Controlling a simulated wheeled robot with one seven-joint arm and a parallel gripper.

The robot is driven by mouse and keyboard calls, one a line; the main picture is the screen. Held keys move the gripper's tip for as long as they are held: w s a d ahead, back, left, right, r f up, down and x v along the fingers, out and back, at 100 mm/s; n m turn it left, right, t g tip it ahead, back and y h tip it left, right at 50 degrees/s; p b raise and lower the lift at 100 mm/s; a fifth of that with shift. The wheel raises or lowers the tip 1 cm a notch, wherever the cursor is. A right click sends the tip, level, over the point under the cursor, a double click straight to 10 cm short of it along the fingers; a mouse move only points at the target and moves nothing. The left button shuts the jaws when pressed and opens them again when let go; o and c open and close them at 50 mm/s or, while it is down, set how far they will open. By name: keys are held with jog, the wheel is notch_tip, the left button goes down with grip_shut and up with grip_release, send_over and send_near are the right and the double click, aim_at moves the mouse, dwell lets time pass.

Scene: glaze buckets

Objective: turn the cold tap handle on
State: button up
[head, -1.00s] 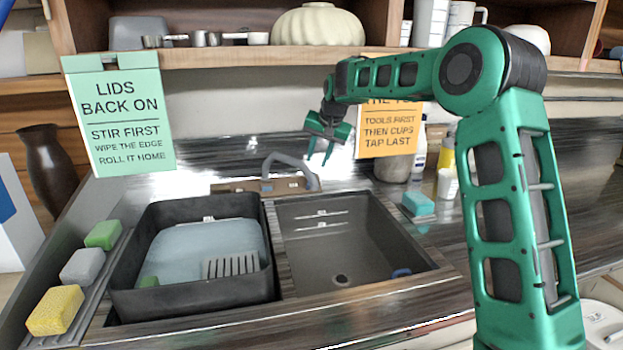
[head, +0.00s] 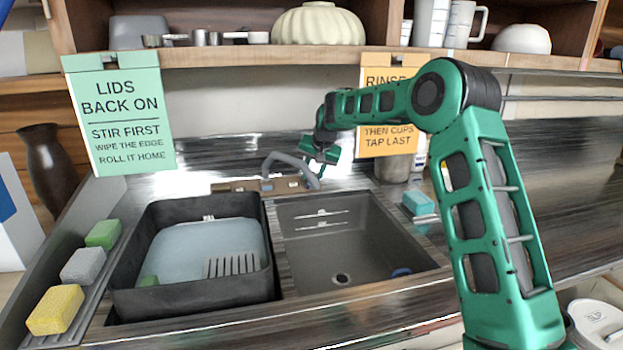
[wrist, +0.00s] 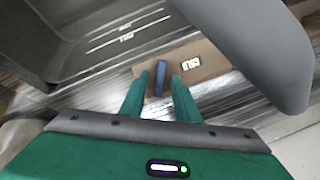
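The tap has a grey curved spout (head: 290,162) and a brown base (head: 250,187) behind the sink. In the wrist view the spout (wrist: 255,45) looms large at the upper right. A slim blue handle (wrist: 161,74) stands at the end of the brown base, beside a white mark; I take it for the cold handle. My gripper (head: 321,172) is low at the right end of the tap. In the wrist view my gripper (wrist: 159,84) is open, one finger on each side of the blue handle, with gaps showing. In the head view I cannot make out this handle.
The empty sink basin (head: 350,240) lies in front of the tap. A blue sponge (head: 418,203) sits right of the basin. An orange sign (head: 385,145) hangs behind my arm.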

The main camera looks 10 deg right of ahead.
grip_shut()
jog(key=shift+a+n, duration=0.1)
jog(key=shift+n, duration=1.3)
jog(key=shift+o, duration=0.2)
grip_release()
jog(key=shift+r, duration=0.15)
jog(key=a+v, duration=0.1)
jog(key=v, duration=0.9)
jog(key=shift+d+r, duration=0.2)
jog(key=shift+d, duration=0.15)
jog(key=shift+s, duration=0.2)
